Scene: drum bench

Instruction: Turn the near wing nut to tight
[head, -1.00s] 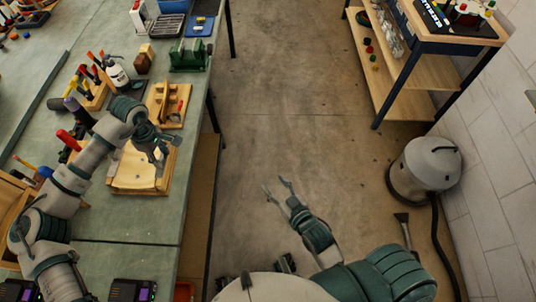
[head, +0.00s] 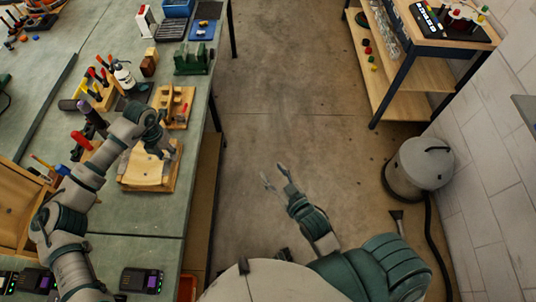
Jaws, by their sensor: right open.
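A wooden jig with a pale curved block (head: 148,172) sits on the green bench at the left. My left gripper (head: 168,154) is over the far right part of this jig, pointing down. Its fingers are small and partly hidden by its own body, so I cannot tell if they are open or shut. No wing nut can be made out; the spot under the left gripper is covered. My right gripper (head: 274,179) is open and empty, over the floor to the right of the bench.
Behind the jig is another wooden fixture (head: 174,106), then a green vise (head: 192,60). A white bottle (head: 123,75) and handled tools stand to the left. Battery packs (head: 142,280) lie at the near edge. A vacuum (head: 418,165) stands on the floor at right.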

